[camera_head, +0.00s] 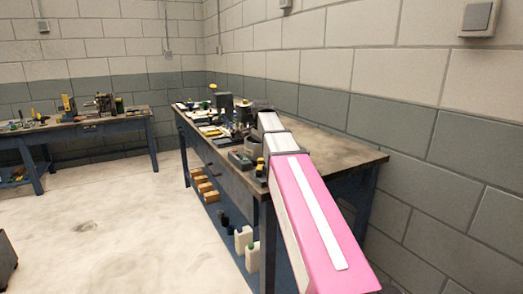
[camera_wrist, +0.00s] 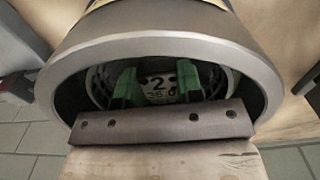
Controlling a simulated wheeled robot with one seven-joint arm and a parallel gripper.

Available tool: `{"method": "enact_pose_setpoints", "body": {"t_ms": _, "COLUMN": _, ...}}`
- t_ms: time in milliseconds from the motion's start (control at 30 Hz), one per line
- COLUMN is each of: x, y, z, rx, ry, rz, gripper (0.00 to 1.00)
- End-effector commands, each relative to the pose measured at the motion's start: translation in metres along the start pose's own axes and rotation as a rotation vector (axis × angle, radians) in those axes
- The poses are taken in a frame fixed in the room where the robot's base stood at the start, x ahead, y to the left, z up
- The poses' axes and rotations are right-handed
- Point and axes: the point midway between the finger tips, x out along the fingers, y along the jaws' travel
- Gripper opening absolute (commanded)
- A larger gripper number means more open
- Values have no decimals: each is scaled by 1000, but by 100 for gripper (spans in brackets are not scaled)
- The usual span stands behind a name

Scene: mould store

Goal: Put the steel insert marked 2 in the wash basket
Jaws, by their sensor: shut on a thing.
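In the wrist view, my gripper (camera_wrist: 157,96) has green fingers closed on a light steel insert (camera_wrist: 159,82). The insert's face bears a dark "2" with smaller figures below that I cannot read surely. The insert sits between the two fingers, partly hidden by them and by the dark bar in front. In the head view my arm reaches over the long right-hand workbench (camera_head: 330,150), and its end hides the gripper and the insert. I cannot make out the wash basket surely among the small items on the bench.
Dark containers (camera_head: 240,159) stand at the bench's near left edge, with crowded small items farther along. The bench's right part is bare, beside the block wall (camera_head: 440,90). White bottles (camera_head: 243,238) and wooden blocks (camera_head: 203,187) sit on the lower shelf. Another workbench (camera_head: 85,123) stands at left; floor between is clear.

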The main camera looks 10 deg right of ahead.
Motion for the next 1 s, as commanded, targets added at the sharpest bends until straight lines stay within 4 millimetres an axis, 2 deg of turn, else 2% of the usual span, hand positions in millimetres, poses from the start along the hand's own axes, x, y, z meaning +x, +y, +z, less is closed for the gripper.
{"method": "enact_pose_setpoints", "body": {"t_ms": 100, "x": 3, "y": 0, "z": 0, "rx": 0, "ry": 0, "rz": 0, "gripper": 0}}
{"method": "enact_pose_setpoints", "body": {"t_ms": 133, "x": 2, "y": 0, "z": 0, "rx": 0, "ry": 0, "rz": 0, "gripper": 44}}
{"method": "enact_pose_setpoints", "body": {"t_ms": 200, "x": 2, "y": 0, "z": 0, "rx": 0, "ry": 0, "rz": 0, "gripper": 59}}
{"method": "enact_pose_setpoints", "body": {"t_ms": 567, "x": -2, "y": 0, "z": 0, "rx": 0, "ry": 0, "rz": -1, "gripper": 59}}
{"method": "enact_pose_setpoints", "body": {"t_ms": 767, "x": -28, "y": -1, "z": 0, "rx": 0, "ry": 1, "rz": -2, "gripper": 59}}
{"method": "enact_pose_setpoints", "body": {"t_ms": 1000, "x": -74, "y": -1, "z": 0, "rx": 0, "ry": 1, "rz": -1, "gripper": 59}}
